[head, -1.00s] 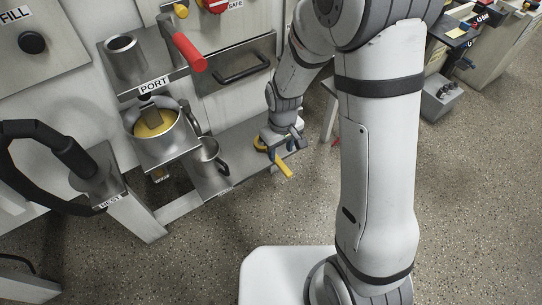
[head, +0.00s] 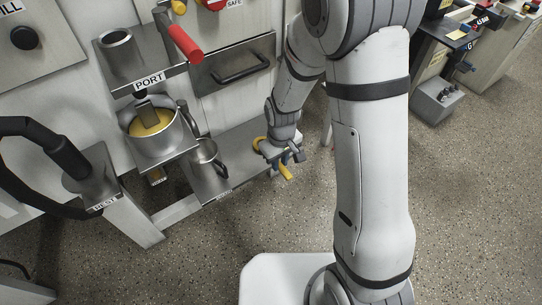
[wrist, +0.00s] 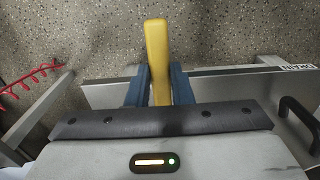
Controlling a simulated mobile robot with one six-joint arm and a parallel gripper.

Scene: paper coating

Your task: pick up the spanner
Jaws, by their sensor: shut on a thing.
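The spanner is yellow. In the wrist view its yellow handle (wrist: 157,50) stands out from between the two blue fingers of my gripper (wrist: 159,86), which are shut on it. In the head view my gripper (head: 281,160) is beyond my arm, at the right end of the low metal shelf. The yellow spanner (head: 286,172) sticks out below the fingers, and another yellow part shows to their left. The middle of the spanner is hidden by the gripper.
A metal jug (head: 207,157) stands on the low shelf (head: 238,165) left of my gripper. A pot (head: 158,138) with yellow contents sits under the PORT plate. A drawer handle (head: 242,68) is above. A grey box (head: 437,100) stands on the speckled floor at right.

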